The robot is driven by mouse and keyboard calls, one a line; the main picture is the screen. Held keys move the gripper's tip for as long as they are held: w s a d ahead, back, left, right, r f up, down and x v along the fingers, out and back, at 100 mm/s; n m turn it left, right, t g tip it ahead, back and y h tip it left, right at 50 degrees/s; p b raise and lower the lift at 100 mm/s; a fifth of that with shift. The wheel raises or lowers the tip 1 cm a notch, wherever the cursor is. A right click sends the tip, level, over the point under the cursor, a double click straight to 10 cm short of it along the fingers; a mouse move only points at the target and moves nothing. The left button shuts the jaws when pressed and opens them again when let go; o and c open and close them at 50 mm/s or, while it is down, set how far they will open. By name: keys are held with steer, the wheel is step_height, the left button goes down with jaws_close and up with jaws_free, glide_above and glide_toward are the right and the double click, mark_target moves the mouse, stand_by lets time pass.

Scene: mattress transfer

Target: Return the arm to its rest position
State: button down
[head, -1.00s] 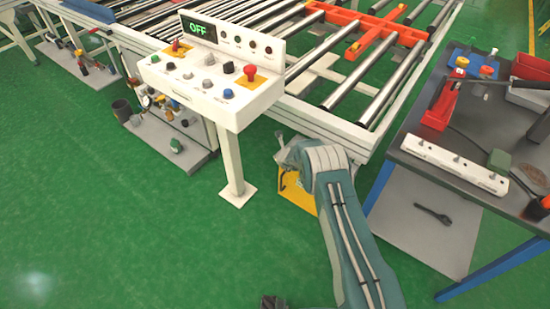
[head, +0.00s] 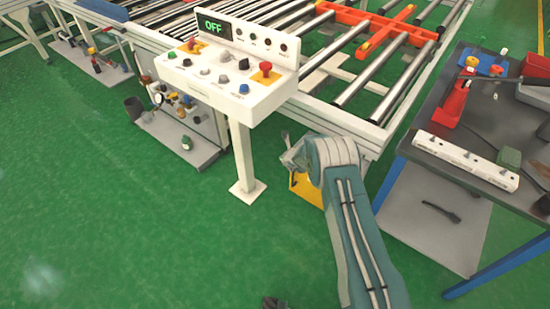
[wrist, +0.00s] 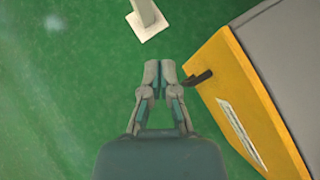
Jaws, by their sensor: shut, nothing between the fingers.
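My arm (head: 362,245) rises from the bottom of the head view and bends over at a rounded joint. The parts beyond the bend are mostly hidden behind it, and the fingertips cannot be made out there. In the wrist view my gripper (wrist: 161,72) points down toward the green floor, with its two fingertips together and nothing between them. A yellow box face (wrist: 235,85) with a dark handle (wrist: 198,78) is close to the right of the fingers. Whether the fingers touch the handle cannot be told. Yellow also shows in the head view (head: 308,190) beside the bend.
A white control console (head: 215,85) stands on a post ahead, its display reading OFF. Behind it is a roller conveyor (head: 365,130) with an orange frame (head: 385,32). A dark workbench (head: 465,150) stands at right. Green floor at left is open.

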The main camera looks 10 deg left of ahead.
steer(key=s+a+r, duration=0.3)
steer(key=a+r, duration=0.1)
step_height(320, 180, up, 22)
steer(key=s+d+n+t+y, duration=0.1)
steer(key=s+n+y, duration=0.2)
steer(key=n, duration=0.5)
steer(key=s+d+r+n+g+y, duration=0.1)
steer(key=s+d+r+n, duration=0.1)
steer(key=s+r+n, duration=0.4)
steer(key=s+d+r+n, duration=0.2)
steer(key=s+r+n, duration=0.1)
steer(key=r, duration=0.5)
steer(key=s+d+r+n+g+h, duration=0.1)
steer(key=s+d+r+n, duration=0.25)
steer(key=s, duration=0.45)
steer(key=s+d+r+n+g+h, duration=0.1)
steer(key=s+d+r+n, duration=0.3)
steer(key=s, duration=0.4)
steer(key=s+d+f+n+h, duration=0.1)
steer(key=s+d+n+h, duration=0.2)
steer(key=s+d, duration=0.2)
steer(key=s+d+f+n+h, duration=0.1)
steer(key=s+d+n+h, duration=0.2)
steer(key=s+d, duration=0.3)
steer(key=s, duration=0.4)
steer(key=shift+s+d+f, duration=0.2)
steer(key=shift+s+d, duration=0.1)
steer(key=shift+s, duration=0.1)
steer(key=shift+w, duration=0.15)
